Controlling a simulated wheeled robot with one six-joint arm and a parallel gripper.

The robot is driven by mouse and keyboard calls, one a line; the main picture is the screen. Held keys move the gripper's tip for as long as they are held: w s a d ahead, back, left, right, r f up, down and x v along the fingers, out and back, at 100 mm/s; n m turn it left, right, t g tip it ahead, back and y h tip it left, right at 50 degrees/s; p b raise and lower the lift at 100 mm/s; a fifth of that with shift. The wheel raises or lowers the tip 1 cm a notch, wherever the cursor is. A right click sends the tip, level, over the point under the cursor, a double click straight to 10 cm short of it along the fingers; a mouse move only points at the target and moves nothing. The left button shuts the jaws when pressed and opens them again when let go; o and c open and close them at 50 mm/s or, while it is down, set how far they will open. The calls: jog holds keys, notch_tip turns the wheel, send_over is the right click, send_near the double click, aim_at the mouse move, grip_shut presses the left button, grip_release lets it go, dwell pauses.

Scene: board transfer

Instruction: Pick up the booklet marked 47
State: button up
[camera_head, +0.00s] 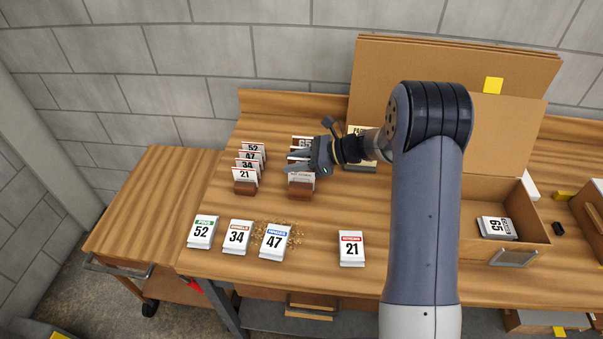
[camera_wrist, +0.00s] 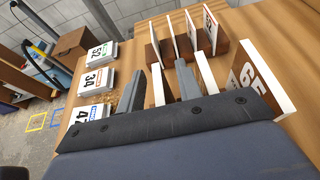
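The booklet marked 47 (camera_head: 275,242), white with a blue header, lies flat near the table's front edge. Brown crumbs lie around it. In the wrist view the 47 booklet (camera_wrist: 90,113) is at the lower left, partly cut off by my gripper's body. My gripper (camera_head: 298,162) is above and behind it in the head view, at the right-hand row of card stands. In the wrist view my gripper (camera_wrist: 159,68) has its two fingers spread apart. A white card edge shows between them; I cannot tell whether they touch it. The 47 booklet is outside the fingers.
Booklets 52 (camera_head: 202,231) and 34 (camera_head: 238,237) lie left of 47; booklet 21 (camera_head: 351,249) lies to its right. Upright numbered cards (camera_head: 245,175) stand behind. An open cardboard box (camera_head: 525,255) at right holds a booklet marked 65 (camera_head: 497,228).

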jog(key=shift+c, duration=0.5)
grip_shut()
